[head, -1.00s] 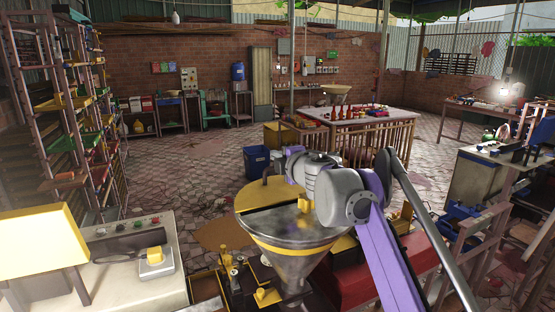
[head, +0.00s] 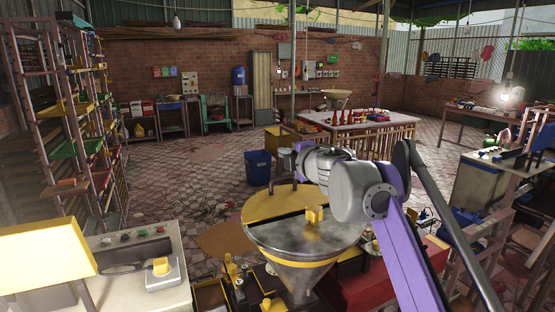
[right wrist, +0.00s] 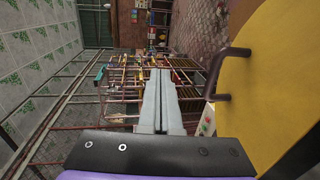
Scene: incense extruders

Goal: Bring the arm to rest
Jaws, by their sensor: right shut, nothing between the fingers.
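My right arm reaches in from the lower right in the head view, with purple and grey links. Its gripper (head: 284,161) is at the far end of the arm, small and partly hidden by the wrist, above and behind the hopper's rim as seen here. In the right wrist view the two pale fingers (right wrist: 161,78) lie together, shut and empty, pointing towards the shelving. The yellow lid with a dark handle fills the right of the wrist view (right wrist: 275,75). My left gripper is not in view.
A control box (head: 145,285) stands at the lower left, and a tall rack (head: 60,130) at the left. A blue bin (head: 257,167) and a table with red items (head: 385,124) stand beyond the hopper. Open paved floor (head: 190,160) lies at the middle left.

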